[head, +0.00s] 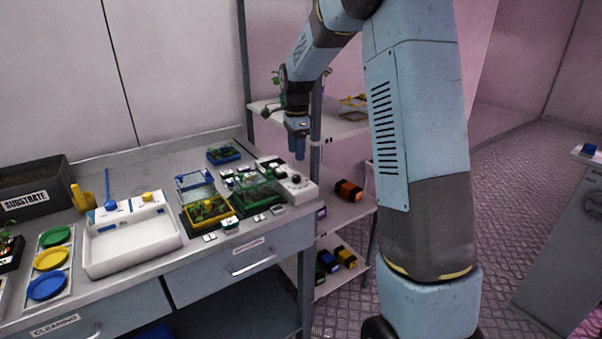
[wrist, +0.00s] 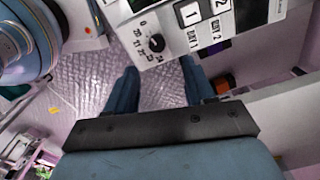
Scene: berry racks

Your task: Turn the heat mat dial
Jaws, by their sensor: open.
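The heat mat dial (wrist: 157,43) is a round black knob with a white mark, set on a white panel printed with numbers around it. In the head view the dial (head: 296,178) sits on the white box (head: 303,190) at the right end of the bench. My gripper (wrist: 160,82) is open, with its two blue fingers apart and nothing between them. In the wrist view the dial lies just beyond the fingertips, roughly centred between them. In the head view my gripper (head: 299,158) points down above the dial, apart from it.
Green-lidded and yellow trays (head: 207,210) stand left of the white box, with small white labels (head: 231,224) around them. A white sink-like tray (head: 132,240) is further left. A shelf rack (head: 345,127) stands close behind and right of my gripper.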

